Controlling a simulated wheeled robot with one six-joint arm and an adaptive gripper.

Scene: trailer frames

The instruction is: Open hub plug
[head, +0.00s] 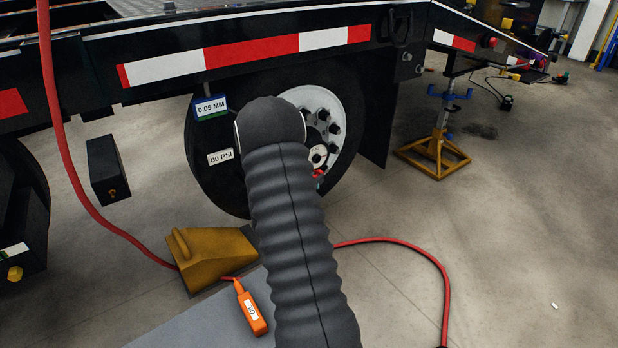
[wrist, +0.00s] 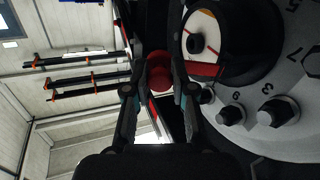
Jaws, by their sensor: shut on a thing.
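The wheel hub (head: 318,156) shows in the head view, partly hidden behind my arm. In the wrist view its round cap has a pale face (wrist: 207,24) with red lines, and a black plug (wrist: 195,43) sits at the middle of that face. My gripper (wrist: 158,78) is beside the hub cap, to its left in the wrist view. It is shut on a red round knob (wrist: 158,72). A small red part also shows below the hub in the head view (head: 319,174). The fingers are mostly hidden there.
The white wheel rim (wrist: 285,141) has numbered black lug nuts close to my gripper. The black tire (head: 225,185) carries an 80 PSI tag. A yellow chock (head: 212,255), a red hose (head: 440,270) and an orange tagged handle (head: 250,308) lie nearby. A jack stand (head: 437,150) stands right.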

